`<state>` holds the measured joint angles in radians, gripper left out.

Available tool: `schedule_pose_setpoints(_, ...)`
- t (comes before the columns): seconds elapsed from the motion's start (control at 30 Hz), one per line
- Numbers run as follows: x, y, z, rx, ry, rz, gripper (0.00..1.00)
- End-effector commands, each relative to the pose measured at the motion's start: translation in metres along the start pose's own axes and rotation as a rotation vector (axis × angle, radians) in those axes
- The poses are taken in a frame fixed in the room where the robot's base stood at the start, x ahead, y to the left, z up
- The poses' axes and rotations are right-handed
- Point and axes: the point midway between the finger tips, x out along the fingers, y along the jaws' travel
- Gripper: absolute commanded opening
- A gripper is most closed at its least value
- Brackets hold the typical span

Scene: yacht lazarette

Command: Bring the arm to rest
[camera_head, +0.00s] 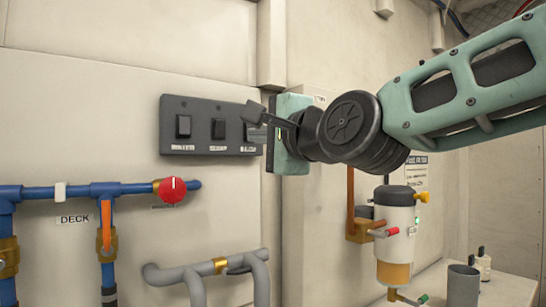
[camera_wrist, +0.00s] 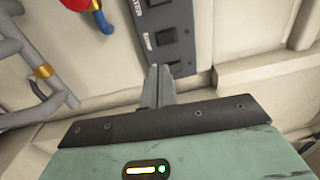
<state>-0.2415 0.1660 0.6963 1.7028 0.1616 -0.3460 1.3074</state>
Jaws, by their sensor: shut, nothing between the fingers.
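My gripper (camera_head: 254,114) is shut and empty, its fingers pointing left in the head view. Its fingertips overlap the right end of a dark switch panel (camera_head: 200,148) on the wall, in front of the rightmost switch. I cannot tell whether they touch it. In the wrist view my gripper (camera_wrist: 158,72) shows as two grey fingers side by side, close to the end of the panel (camera_wrist: 187,45). My arm reaches in from the right, raised and extended.
Blue pipes (camera_head: 70,192) with a red knob (camera_head: 172,190) and an orange-handled valve (camera_head: 105,225) are at left. Grey pipes (camera_head: 200,272) run below the panel. A white filter unit (camera_head: 395,225) hangs below my arm. A grey cup (camera_head: 462,286) stands on a ledge at right.

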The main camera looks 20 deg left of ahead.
Motion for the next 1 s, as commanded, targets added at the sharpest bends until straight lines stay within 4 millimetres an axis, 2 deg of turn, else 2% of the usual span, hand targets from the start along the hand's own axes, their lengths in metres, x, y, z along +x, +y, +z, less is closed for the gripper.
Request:
schedule_pose_setpoints(0.13, 0.0, 0.001, 0.0, -0.001, 0.0, 0.001, 0.0)
schedule_pose_setpoints(0.23, -0.005, 0.018, 0.003, -0.052, -0.009, 0.056, 0.0)
schedule_pose_setpoints(0.33, -0.02, 0.059, 0.007, -0.18, -0.037, 0.188, 0.0)
schedule_pose_setpoints(0.43, -0.051, 0.118, 0.009, -0.362, -0.099, 0.38, 0.0)
schedule_pose_setpoints(0.5, -0.081, 0.161, 0.008, -0.491, -0.165, 0.523, 0.0)
schedule_pose_setpoints(0.57, -0.11, 0.195, 0.006, -0.592, -0.232, 0.641, 0.0)
schedule_pose_setpoints(0.67, -0.164, 0.243, 0.003, -0.739, -0.366, 0.821, 0.0)
schedule_pose_setpoints(0.7, -0.188, 0.26, 0.001, -0.79, -0.426, 0.889, 0.0)
schedule_pose_setpoints(0.83, -0.269, 0.305, -0.003, -0.921, -0.652, 1.083, 0.0)
schedule_pose_setpoints(0.9, -0.31, 0.322, -0.004, -0.964, -0.774, 1.163, 0.0)
schedule_pose_setpoints(1.0, -0.358, 0.337, -0.005, -1.0, -0.928, 1.242, 0.0)
